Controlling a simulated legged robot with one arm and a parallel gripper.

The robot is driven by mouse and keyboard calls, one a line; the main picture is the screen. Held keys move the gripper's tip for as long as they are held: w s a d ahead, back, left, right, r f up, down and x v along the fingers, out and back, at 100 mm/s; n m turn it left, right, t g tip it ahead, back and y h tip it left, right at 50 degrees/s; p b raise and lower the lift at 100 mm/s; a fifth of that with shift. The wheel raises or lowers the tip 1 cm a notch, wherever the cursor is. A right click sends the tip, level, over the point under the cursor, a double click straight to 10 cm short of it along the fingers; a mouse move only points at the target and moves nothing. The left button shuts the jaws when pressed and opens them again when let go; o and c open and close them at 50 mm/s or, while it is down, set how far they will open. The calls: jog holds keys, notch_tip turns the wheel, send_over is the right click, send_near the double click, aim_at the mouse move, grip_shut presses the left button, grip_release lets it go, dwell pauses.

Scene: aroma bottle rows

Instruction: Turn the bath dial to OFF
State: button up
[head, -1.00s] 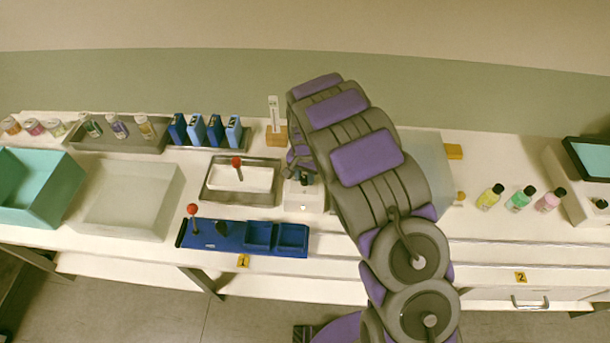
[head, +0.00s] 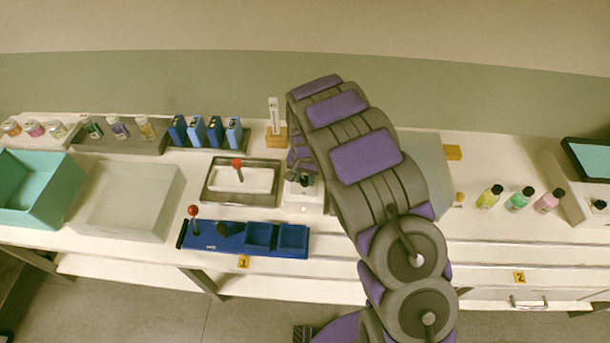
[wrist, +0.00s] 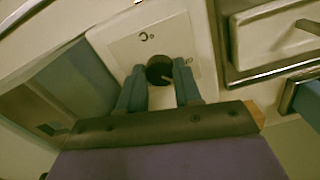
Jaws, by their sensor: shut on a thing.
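The bath dial (wrist: 159,69) is a round dark knob on the top of a small white box (wrist: 150,42). In the wrist view a pale line on the knob points toward the lower right. A dark mark shows on the box top above the knob, too small to read. My gripper (wrist: 160,73) is shut on the dial, with one blue-grey finger on each side. In the head view the white box (head: 303,203) stands just right of the metal bath (head: 211,187); my gripper (head: 300,178) is over it and the dial is hard to make out.
A blue tray (head: 228,245) with a red-topped stick lies in front of the bath. A thermometer on a wooden block (head: 276,137) stands behind. Blue boxes (head: 205,133) and several bottles line the back left. More bottles (head: 519,200) stand right of my arm.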

aim_at(304, 180)
jog(key=n+p, duration=0.1)
jog(key=n, duration=0.1)
jog(key=n+p, duration=0.1)
jog(key=shift+s+n, duration=0.2)
jog(key=shift+n, duration=0.2)
jog(key=shift+f+n+p, duration=0.1)
jog(key=shift+n+p, duration=0.6)
jog(key=shift+n, duration=0.8)
jog(key=o, duration=1)
jog(key=shift+o, duration=0.2)
jog(key=shift+w, duration=0.1)
notch_tip(304, 180, up, 17)
jog(key=p, duration=0.1)
jog(key=shift+r, duration=0.2)
